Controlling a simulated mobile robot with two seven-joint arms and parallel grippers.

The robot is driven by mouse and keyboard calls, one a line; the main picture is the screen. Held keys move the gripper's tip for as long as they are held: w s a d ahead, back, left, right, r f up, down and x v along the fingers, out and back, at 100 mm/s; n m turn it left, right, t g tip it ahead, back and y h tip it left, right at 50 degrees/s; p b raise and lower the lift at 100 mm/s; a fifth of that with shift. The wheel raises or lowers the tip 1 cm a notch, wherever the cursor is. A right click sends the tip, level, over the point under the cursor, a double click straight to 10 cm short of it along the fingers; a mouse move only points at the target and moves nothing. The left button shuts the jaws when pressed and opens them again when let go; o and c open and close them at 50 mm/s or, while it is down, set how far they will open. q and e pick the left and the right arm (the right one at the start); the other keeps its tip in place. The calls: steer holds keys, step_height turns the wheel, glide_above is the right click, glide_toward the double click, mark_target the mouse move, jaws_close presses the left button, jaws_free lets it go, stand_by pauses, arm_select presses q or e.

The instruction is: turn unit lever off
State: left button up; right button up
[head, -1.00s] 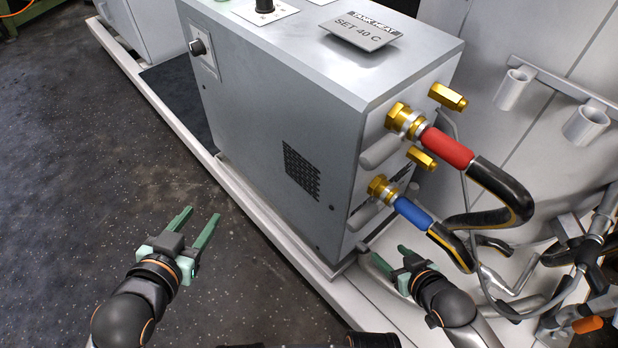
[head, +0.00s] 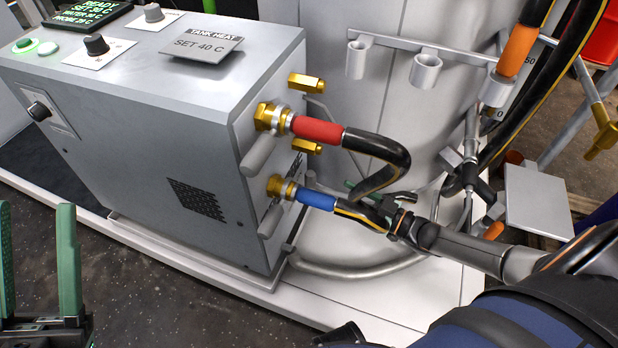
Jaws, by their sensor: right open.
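The grey heating unit (head: 140,130) stands on a white plinth in the head view. A dark rotary switch (head: 39,110) is on its left face. Brass parts, an upper one (head: 306,84) and a lower one (head: 306,146), stick out by the hose ports; I cannot tell which part is the unit lever. My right gripper (head: 368,196) is open beside the black hose, behind the blue sleeve (head: 316,199); the hose partly hides its green fingers. My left gripper (head: 36,225) is open and empty at the lower left, its fingers upright in front of the unit.
A red-sleeved hose (head: 318,130) loops from the upper port close to my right gripper. A sign (head: 202,43), knobs and a lit display (head: 92,14) are on the unit's top. Grey holders (head: 425,68) and pipes stand at the right. The dark floor at front left is clear.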

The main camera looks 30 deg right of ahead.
mark_target(315, 181)
steer(key=b+x, duration=0.2)
steer(key=x, duration=0.7)
steer(key=shift+w+a+f+b, duration=0.1)
steer(key=shift+w+a+b, duration=0.15)
steer(key=shift+b, duration=0.05)
arm_select(q)
steer(key=shift+w+d+f+n, duration=0.1)
steer(key=shift+f+n, duration=0.3)
steer(key=shift+f, duration=1.3)
arm_select(e)
steer(key=shift+w+a, duration=0.35)
steer(key=shift+w, duration=0.25)
steer(key=shift+c, duration=0.4)
jaws_close()
